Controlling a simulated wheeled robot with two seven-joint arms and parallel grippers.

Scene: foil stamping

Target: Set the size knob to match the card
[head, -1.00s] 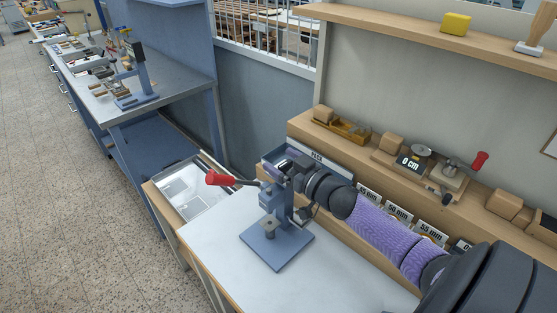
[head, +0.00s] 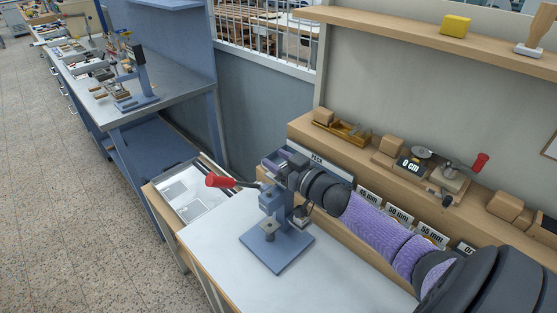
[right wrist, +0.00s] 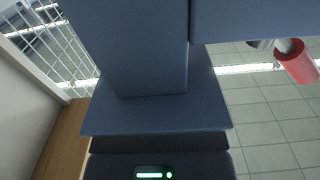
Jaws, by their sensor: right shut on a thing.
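The blue stamping press (head: 277,240), with a red-tipped lever (head: 220,181), stands on the white bench top. My right gripper (head: 283,180) is at the upper part of the press, shut on a small part there. I take this part to be the size knob, but the gripper hides it and its setting cannot be read. In the right wrist view, the press's blue body (right wrist: 147,50) fills the middle and the red lever grip (right wrist: 297,62) shows at upper right. No size card can be made out clearly. My left gripper is out of view.
Size-labelled bins, including a 50 mm label (head: 399,213), line the back of the bench beneath my right arm. A tray (head: 188,186) lies left of the press. The white bench top (head: 215,240) is clear in front.

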